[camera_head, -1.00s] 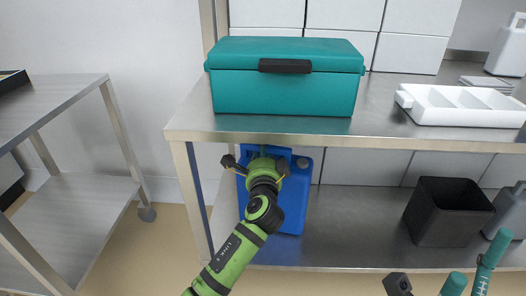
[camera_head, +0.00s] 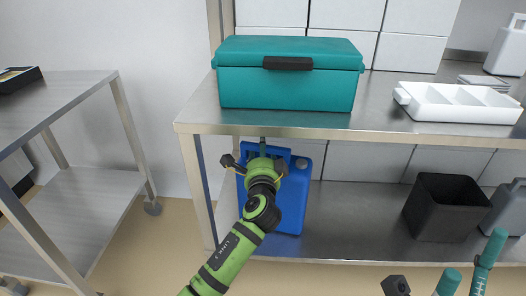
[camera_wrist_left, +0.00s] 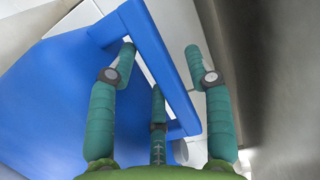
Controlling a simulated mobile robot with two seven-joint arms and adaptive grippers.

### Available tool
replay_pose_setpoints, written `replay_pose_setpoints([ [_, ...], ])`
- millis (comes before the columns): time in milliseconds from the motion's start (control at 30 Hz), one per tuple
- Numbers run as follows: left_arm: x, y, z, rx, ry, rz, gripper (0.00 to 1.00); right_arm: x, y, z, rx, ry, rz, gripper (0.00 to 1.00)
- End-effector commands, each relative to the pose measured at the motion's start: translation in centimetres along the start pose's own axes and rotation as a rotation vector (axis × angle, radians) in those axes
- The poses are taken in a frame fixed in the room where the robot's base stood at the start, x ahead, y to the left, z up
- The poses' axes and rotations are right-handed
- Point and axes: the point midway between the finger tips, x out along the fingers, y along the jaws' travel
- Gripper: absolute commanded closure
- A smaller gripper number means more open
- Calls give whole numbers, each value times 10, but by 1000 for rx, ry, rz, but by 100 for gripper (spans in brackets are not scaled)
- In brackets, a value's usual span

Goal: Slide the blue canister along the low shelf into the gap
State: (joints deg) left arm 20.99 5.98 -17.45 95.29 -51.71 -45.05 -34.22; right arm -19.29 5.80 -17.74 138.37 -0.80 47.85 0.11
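The blue canister (camera_head: 291,210) stands upright on the low shelf (camera_head: 345,225), near the left front leg. My left gripper (camera_head: 255,162) is at its top, partly hiding it. In the left wrist view, the canister's handle bar (camera_wrist_left: 165,60) runs between the spread fingers of my left gripper (camera_wrist_left: 158,68). Two fingers are on the handle-opening side and one is outside the bar, with space showing beside it. My right gripper (camera_head: 447,272) is at the bottom right, empty, its fingers apart and partly cut off.
A black bin (camera_head: 440,210) and a grey container (camera_head: 508,210) stand on the low shelf at the right. Bare shelf lies between canister and bin. The upper shelf (camera_head: 385,112) is close overhead, carrying a teal box (camera_head: 290,92) and white tray (camera_head: 460,102). A steel leg (camera_head: 197,190) bounds the left.

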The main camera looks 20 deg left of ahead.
Motion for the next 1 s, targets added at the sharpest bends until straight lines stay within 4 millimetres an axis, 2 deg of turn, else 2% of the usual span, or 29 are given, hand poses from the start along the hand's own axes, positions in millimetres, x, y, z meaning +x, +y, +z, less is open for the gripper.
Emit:
replay_pose_setpoints([
  [367,-5,0,0,0,1,0,45,0,0,1,-3,2,-7,0],
  [467,-18,1,-1,-1,2,0,45,0,0,0,-3,2,-6,0],
  [800,-89,1,0,-1,1,3,45,0,0,0,-2,3,-4,0],
  [1000,-114,1,0,-1,1,1,45,0,0,0,-2,3,-3,0],
])
